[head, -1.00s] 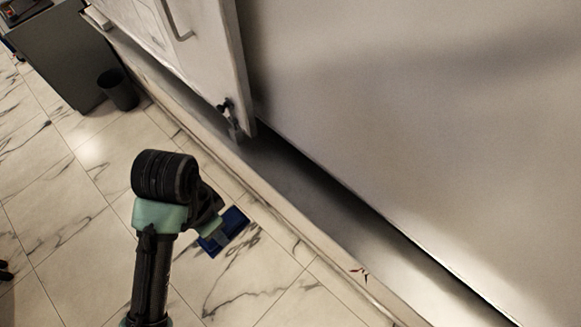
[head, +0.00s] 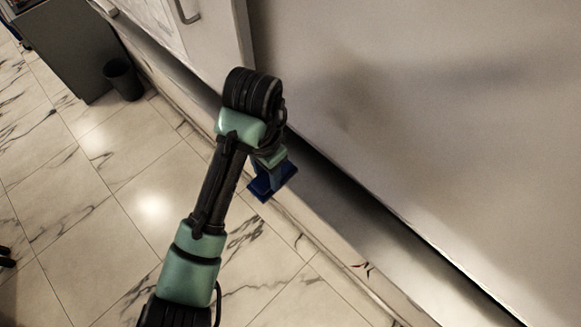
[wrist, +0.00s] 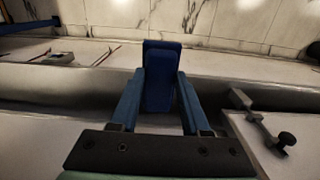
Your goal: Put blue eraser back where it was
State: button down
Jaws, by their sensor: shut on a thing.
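The blue eraser (wrist: 161,70) is a dark blue block, seen in the wrist view between the two blue fingers of my gripper (wrist: 159,88). The gripper is shut on it, and its far end sticks out past the fingertips. In the head view my gripper (head: 271,178) is at the edge of the white unit's grey ledge, with dark blue at its end. The fingers and eraser are hard to tell apart there. I cannot tell how high the eraser is above the ledge.
A large white panel (head: 420,110) fills the right of the head view, above a grey ledge (head: 345,215). A white door with a handle (head: 215,30) is at upper left. A dark bin (head: 123,79) stands on the marbled floor. A metal latch (wrist: 262,120) shows in the wrist view.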

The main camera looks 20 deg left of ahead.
aim_at(289, 168)
jog(key=w, duration=0.1)
jog(key=w+d+b, duration=0.1)
jog(key=w, duration=0.1)
jog(key=w+d+b, duration=0.1)
jog(key=w, duration=0.1)
jog(key=shift+w+f, duration=0.15)
jog(key=shift+w, duration=0.1)
jog(key=shift+w+d+f+b, duration=0.1)
jog(key=shift+f+b, duration=0.5)
jog(key=shift+w+d+f+b, duration=0.1)
jog(key=shift+f+b, duration=0.45)
jog(key=shift+f, duration=0.05)
jog(key=shift+s+a+f+b, duration=0.1)
jog(key=shift+f+b, duration=0.8)
jog(key=shift+f, duration=0.7)
jog(key=shift+f+p, duration=0.15)
jog(key=shift+p, duration=0.35)
jog(key=shift+w+f, duration=0.2)
jog(key=shift+f, duration=0.15)
jog(key=shift+c, duration=1.9)
grip_release()
jog(key=shift+f, duration=0.1)
